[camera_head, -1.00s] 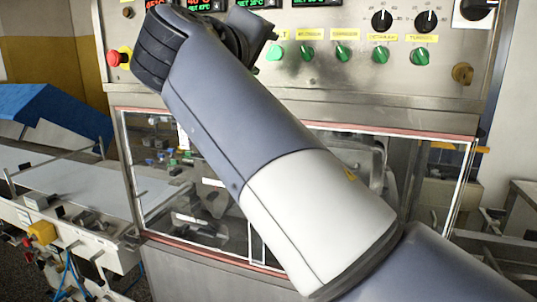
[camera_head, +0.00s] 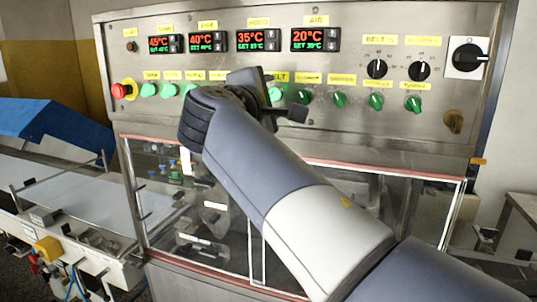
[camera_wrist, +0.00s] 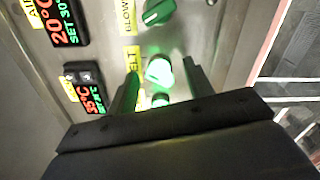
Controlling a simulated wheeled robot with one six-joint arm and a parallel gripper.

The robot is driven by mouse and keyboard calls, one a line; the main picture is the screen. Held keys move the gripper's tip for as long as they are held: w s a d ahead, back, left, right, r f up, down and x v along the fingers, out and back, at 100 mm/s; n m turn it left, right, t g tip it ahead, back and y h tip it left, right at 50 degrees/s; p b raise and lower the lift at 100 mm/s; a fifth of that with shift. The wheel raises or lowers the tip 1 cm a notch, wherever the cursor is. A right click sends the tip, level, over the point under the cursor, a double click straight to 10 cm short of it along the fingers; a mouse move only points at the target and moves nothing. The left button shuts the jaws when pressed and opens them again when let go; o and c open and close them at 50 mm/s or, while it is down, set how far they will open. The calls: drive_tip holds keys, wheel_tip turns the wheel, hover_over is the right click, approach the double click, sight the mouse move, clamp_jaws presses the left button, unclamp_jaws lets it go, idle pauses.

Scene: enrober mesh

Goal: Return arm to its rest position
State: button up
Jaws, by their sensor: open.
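My gripper (camera_head: 290,100) is in front of the machine's control panel (camera_head: 220,22), near the middle row of buttons and knobs. In the wrist view its two dark fingers (camera_wrist: 162,88) stand apart, with a lit green button (camera_wrist: 159,70) seen between them. I cannot tell whether the fingers touch the panel. Nothing is held. My arm crosses the head view from the lower right up to the panel and hides part of the window below.
The panel carries temperature displays (camera_head: 257,40), a red emergency button (camera_head: 122,90), green knobs (camera_head: 340,99), black dials (camera_head: 376,68) and a rotary switch (camera_head: 467,58). A glazed window (camera_head: 180,215) lies below. A conveyor (camera_head: 85,205) with a blue cover (camera_head: 50,110) stands at left.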

drive_tip(key=shift+r+n+p, duration=0.3)
drive_tip(key=shift+n+p, duration=0.5)
drive_tip(key=shift+n, duration=0.2)
drive_tip(key=b+v, duration=0.2)
drive_tip(key=v, duration=0.6)
drive_tip(key=shift+s+f+n, duration=0.2)
drive_tip(key=shift+s+n, duration=0.15)
drive_tip(key=shift+n, duration=0.05)
drive_tip(key=shift+a, duration=0.15)
